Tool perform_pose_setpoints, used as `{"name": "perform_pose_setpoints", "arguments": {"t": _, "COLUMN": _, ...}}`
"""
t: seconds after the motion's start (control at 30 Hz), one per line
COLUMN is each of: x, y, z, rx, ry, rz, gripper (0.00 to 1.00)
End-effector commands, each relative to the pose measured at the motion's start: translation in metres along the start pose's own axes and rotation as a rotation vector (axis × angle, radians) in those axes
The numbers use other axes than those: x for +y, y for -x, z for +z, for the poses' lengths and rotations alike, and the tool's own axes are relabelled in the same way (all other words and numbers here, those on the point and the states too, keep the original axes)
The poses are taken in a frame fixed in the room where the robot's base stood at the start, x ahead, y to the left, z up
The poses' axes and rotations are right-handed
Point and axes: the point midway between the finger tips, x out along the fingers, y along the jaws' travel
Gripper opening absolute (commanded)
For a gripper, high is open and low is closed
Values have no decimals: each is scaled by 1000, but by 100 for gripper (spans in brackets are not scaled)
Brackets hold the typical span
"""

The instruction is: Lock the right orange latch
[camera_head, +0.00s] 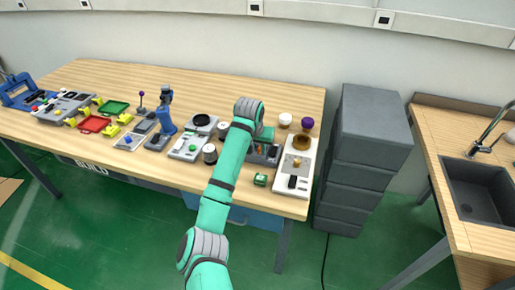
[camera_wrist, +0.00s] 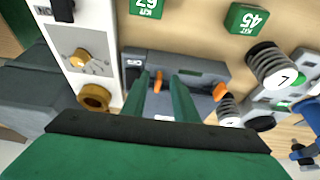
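A dark grey box (camera_wrist: 200,73) shows in the wrist view with two orange latches. One latch (camera_wrist: 157,81) is at the picture's left, upright; the other (camera_wrist: 219,91) is at its right, slanted. The wrist picture is turned about halfway round from the head view, so the latch at its left is on the white panel's side, the right in the head view. My gripper (camera_wrist: 159,77) has its two green fingers apart, with the left-hand latch showing between them and gaps on both sides. Contact cannot be told. In the head view my arm partly covers the box (camera_head: 262,152).
A white panel (camera_head: 305,160) with a brass knob (camera_wrist: 81,58) stands beside the box. Green kit blocks (camera_wrist: 245,18) and a ribbed jar (camera_wrist: 272,67) are close by. A grey drawer stack (camera_head: 362,155) stands right of the table. Trays and tools fill the table's left.

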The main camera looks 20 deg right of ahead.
Motion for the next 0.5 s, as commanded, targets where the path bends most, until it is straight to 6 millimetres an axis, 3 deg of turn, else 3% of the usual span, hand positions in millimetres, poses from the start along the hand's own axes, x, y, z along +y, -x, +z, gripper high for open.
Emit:
{"name": "perform_pose_setpoints", "arguments": {"t": 0.17, "x": 0, "y": 10, "z": -1, "rx": 4, "ry": -1, "rz": 1, "gripper": 27}}
{"name": "perform_pose_setpoints", "arguments": {"t": 0.5, "x": 0, "y": 71, "z": -1, "rx": 4, "ry": -1, "rz": 0, "gripper": 27}}
